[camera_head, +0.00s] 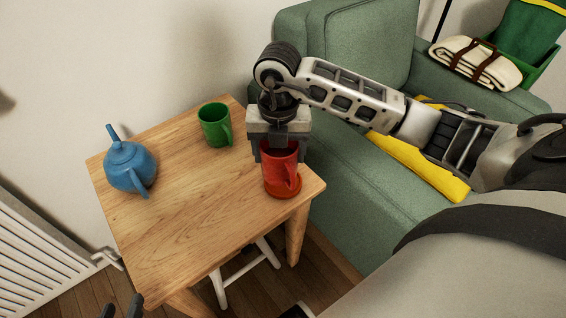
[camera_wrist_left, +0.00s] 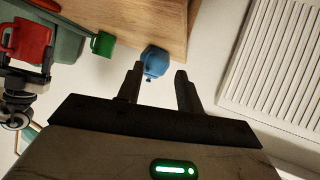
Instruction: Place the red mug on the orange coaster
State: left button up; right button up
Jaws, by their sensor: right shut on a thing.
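The red mug (camera_head: 279,172) is upright at the right corner of the wooden table, directly over the orange coaster (camera_head: 287,192). Only the coaster's edge shows below the mug; I cannot tell whether they touch. My right gripper (camera_head: 280,148) comes down from above and is shut on the red mug near its rim. The left wrist view also shows the red mug (camera_wrist_left: 30,40) in the right gripper, at upper left. My left gripper (camera_wrist_left: 156,88) is open and empty in the left wrist view; only its fingertips (camera_head: 122,306) show at the bottom left of the head view.
A green mug (camera_head: 215,125) stands at the table's back edge and a blue teapot (camera_head: 131,167) at its left. The front middle of the wooden table (camera_head: 200,220) is clear. A green sofa (camera_head: 345,170) stands right of it, and a white radiator (camera_head: 40,255) is at left.

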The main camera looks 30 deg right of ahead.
aim_at(283, 163)
jog(key=shift+w+d+f, duration=0.2)
jog(key=shift+d+f, duration=0.2)
jog(key=shift+f, duration=0.1)
jog(key=f, duration=0.3)
jog(key=shift+w+d+b, duration=0.1)
jog(key=shift+d+b, duration=0.2)
jog(key=shift+b, duration=0.05)
jog(key=shift+f, duration=0.45)
pick_arm(q)
jog(key=shift+w+d+f, duration=0.1)
jog(key=shift+w+f, duration=0.1)
jog(key=shift+f, duration=0.35)
jog(key=shift+w+d+f, duration=0.1)
jog(key=shift+w+f, duration=0.05)
jog(key=shift+f, duration=0.35)
pick_arm(e)
jog(key=shift+f, duration=0.1)
jog(key=o, duration=1.2)
jog(key=shift+c, duration=0.2)
pick_arm(q)
jog(key=shift+r, duration=0.1)
